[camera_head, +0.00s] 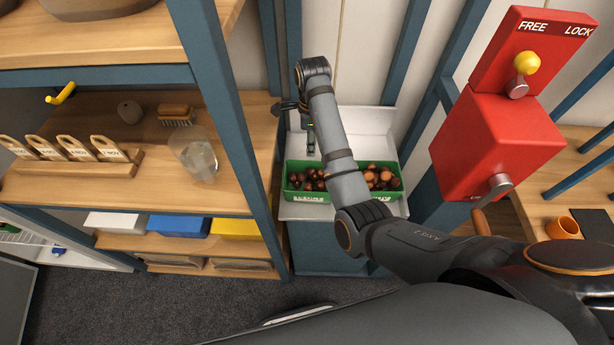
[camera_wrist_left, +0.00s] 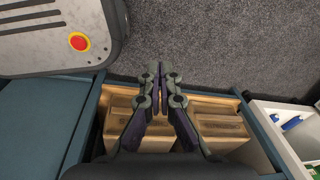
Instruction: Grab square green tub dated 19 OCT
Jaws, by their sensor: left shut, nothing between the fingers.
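A long green tub (camera_head: 309,196) filled with chestnuts sits on a white tray (camera_head: 376,122) in the middle of the head view. It has pale lettering on its front, too small to read, so I cannot confirm a date. My right arm crosses in front of its middle. My right gripper (camera_head: 309,142) hangs above the tub's back left part, small and dark; its finger opening is unclear. My left gripper (camera_wrist_left: 160,72) is shut and empty in the left wrist view, above wooden boxes. No square tub dated 19 OCT is identifiable.
A red box with a FREE/LOCK lever (camera_head: 524,66) stands right of the tub. A wooden shelf holds tags on a stand (camera_head: 75,168), a glass jar (camera_head: 195,158) and a brush (camera_head: 176,116). White, blue (camera_head: 180,225) and yellow bins sit below. Wooden boxes (camera_wrist_left: 218,125) fill a blue-framed shelf.

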